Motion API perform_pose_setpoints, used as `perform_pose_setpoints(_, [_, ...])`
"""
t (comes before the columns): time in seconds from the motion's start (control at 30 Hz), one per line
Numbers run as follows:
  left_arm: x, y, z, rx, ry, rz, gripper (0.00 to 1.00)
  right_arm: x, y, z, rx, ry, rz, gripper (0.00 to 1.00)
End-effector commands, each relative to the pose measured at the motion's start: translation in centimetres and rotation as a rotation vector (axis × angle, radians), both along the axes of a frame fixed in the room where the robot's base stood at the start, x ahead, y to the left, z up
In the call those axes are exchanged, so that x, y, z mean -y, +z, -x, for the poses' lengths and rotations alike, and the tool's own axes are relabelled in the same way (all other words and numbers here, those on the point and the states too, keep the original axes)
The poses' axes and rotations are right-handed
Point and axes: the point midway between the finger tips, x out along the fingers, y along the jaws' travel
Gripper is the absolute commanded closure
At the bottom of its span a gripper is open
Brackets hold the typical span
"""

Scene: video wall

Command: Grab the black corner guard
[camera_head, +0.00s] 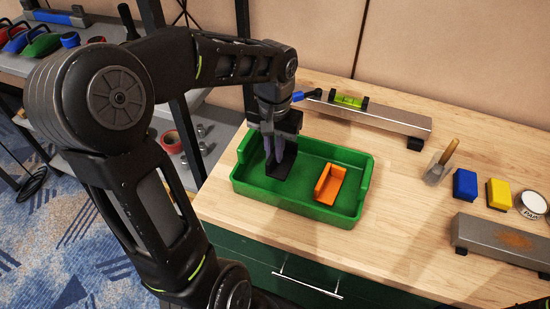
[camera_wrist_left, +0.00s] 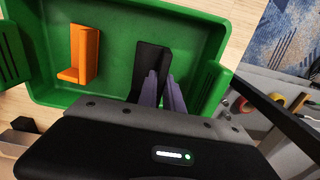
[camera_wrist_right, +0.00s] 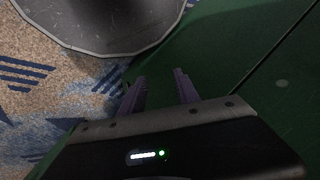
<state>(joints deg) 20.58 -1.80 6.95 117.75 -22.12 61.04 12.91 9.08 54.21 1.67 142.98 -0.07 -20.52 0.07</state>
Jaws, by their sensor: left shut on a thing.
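The black corner guard (camera_head: 285,162) is in the left part of the green tray (camera_head: 345,210), on or just above its floor. It also shows in the left wrist view (camera_wrist_left: 150,62), standing up from between my fingers. My left gripper (camera_head: 272,158) reaches down into the tray and is shut on the corner guard, fingertips close together (camera_wrist_left: 163,85). Its lower end is hidden behind the fingers. My right gripper (camera_wrist_right: 160,74) is open and empty in the right wrist view, beside a dark green surface.
An orange corner guard (camera_head: 330,184) lies in the tray, right of the black one. Behind the tray is a metal bar with a level (camera_head: 348,101). A dark post rises left of the bench.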

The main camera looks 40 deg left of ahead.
Motion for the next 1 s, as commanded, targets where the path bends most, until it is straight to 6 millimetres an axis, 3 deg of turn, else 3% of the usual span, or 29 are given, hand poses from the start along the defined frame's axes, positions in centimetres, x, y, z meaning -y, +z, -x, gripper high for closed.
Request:
perform_pose_setpoints(0.2, [0.0, 4.4, -0.1, 0.005, -0.001, 0.000, 1.00, 0.0, 0.1, 0.0, 0.000, 0.000, 0.000, 0.62])
perform_pose_setpoints(0.33, [0.0, 5.9, -0.1, 0.003, 0.000, -0.001, 1.00, 0.0, 0.1, 0.0, 0.000, 0.000, 0.000, 0.62])
perform_pose_setpoints(1.0, [0.0, 6.3, 0.0, 0.000, -0.001, 0.000, 1.00, 0.0, 0.1, 0.0, 0.000, 0.000, 0.000, 0.62])
